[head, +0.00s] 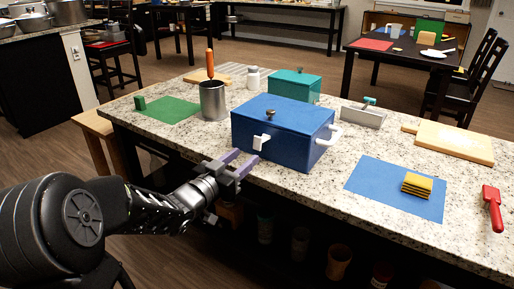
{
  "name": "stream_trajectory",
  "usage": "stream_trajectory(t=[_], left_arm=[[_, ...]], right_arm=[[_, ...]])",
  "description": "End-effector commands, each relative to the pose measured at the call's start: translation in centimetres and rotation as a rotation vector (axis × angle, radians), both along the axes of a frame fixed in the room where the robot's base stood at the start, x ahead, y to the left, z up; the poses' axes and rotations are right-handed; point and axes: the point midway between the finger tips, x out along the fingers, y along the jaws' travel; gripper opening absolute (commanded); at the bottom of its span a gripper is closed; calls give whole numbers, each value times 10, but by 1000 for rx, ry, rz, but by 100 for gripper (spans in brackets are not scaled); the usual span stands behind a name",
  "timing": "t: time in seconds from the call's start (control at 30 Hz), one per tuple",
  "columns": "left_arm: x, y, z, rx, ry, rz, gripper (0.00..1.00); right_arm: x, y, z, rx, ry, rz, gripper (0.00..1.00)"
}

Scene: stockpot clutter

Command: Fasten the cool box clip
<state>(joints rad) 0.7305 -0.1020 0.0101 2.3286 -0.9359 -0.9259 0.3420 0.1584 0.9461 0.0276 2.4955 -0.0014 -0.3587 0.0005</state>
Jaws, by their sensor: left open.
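The blue cool box (275,133) stands on the speckled countertop with its lid down. Its white clip (261,142) is on the front face, towards the left, just below the lid edge. A white handle (329,136) is on the box's right side. My left gripper (242,164) is in front of the box at the counter's front edge, just below and left of the clip. Its purple-grey fingers are apart, with nothing seen between them. Whether the clip is latched is too small to tell. My right gripper is not in view.
Left of the box are a metal pot (213,102) with an orange-handled tool and a green mat (167,110). Behind are a teal box (295,86) and a white jar (253,79). To the right lie a blue mat (372,184), yellow sponges (417,185), a cutting board (455,142) and a red tool (493,207).

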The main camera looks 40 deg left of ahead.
Motion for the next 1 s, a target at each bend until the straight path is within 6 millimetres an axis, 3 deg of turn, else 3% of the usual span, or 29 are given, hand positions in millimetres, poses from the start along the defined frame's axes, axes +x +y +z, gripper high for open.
stream_trajectory(t=[0.5, 0.87, 1.0], left_arm=[[68, 1, -1, -2, -1, -1, 45], [75, 1, 0, -1, 1, 0, 45], [75, 1, 0, -1, 1, 0, 35]], right_arm=[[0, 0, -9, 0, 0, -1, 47], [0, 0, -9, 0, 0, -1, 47], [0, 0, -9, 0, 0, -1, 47]])
